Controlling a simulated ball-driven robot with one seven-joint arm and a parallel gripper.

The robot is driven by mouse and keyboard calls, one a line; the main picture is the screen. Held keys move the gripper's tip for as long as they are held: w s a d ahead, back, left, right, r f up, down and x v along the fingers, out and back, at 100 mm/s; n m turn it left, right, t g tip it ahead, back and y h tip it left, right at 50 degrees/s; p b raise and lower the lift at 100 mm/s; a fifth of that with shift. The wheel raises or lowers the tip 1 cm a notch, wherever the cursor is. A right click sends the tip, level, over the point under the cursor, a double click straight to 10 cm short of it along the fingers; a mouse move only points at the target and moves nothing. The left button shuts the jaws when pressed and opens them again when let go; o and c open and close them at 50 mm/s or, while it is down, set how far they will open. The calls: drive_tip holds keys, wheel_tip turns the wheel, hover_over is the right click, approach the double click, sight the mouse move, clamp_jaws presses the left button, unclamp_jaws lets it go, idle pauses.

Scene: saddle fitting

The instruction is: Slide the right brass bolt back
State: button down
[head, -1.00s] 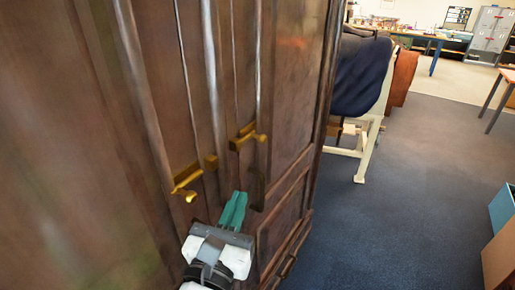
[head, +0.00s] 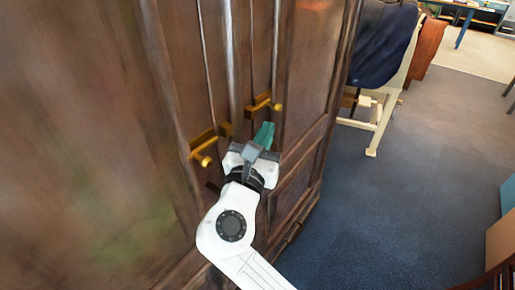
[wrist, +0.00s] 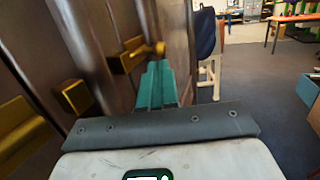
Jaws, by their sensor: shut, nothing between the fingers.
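Two brass bolts sit on the dark wooden cabinet front. The right brass bolt (head: 262,103) has its knob at its right end. It also shows in the wrist view (wrist: 130,56), just beyond and slightly left of the fingertips. The left brass bolt (head: 203,145) is lower and to the left; part of it shows at the left of the wrist view (wrist: 18,125). My gripper (head: 265,132) has teal fingers pressed together with nothing in them. In the head view the fingertips are just below the right bolt's knob. I cannot tell whether they touch it.
The wooden cabinet (head: 310,60) fills the left and middle of the head view. A pale stand (head: 378,120) with a dark blue cover stands beyond its right edge. Blue carpet (head: 420,160) lies open to the right.

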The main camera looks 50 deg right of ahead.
sight(276, 111)
drive_tip(key=shift+p+x, duration=0.35)
drive_tip(key=shift+x, duration=1.85)
drive_tip(key=shift+d+p, duration=0.55)
drive_tip(key=shift+d, duration=1.45)
drive_tip(key=shift+a, duration=0.1)
